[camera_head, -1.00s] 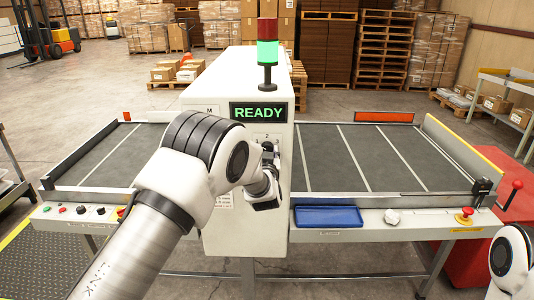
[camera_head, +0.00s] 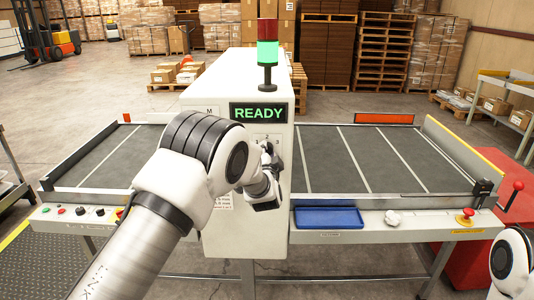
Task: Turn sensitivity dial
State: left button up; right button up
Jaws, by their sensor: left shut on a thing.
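The white machine cabinet (camera_head: 262,225) stands in the middle over the conveyor, with a lit READY display (camera_head: 258,112) on its front. A dial panel with a small "2" shows just below the display. My left gripper (camera_head: 267,150) is at this panel, shut on the sensitivity dial, which is mostly hidden behind the fingers and wrist. My left arm covers the left part of the cabinet front. My right arm shows only as a white joint at the bottom right edge, and its gripper is out of view.
A green-lit signal tower (camera_head: 267,52) stands on the cabinet. Dark conveyor belts (camera_head: 365,160) run to both sides. A blue tray (camera_head: 328,217), a white crumpled lump (camera_head: 392,218) and a red emergency button (camera_head: 465,215) sit along the front right rail. Buttons line the left rail.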

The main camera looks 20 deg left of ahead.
pick_arm(q)
jog(key=m+p, duration=0.1)
jog(key=m, duration=1.1)
jog(key=shift+m, duration=0.4)
dwell(0.3)
jog(key=o, duration=1.1)
jog(key=shift+o, duration=0.2)
jog(key=v, duration=1.2)
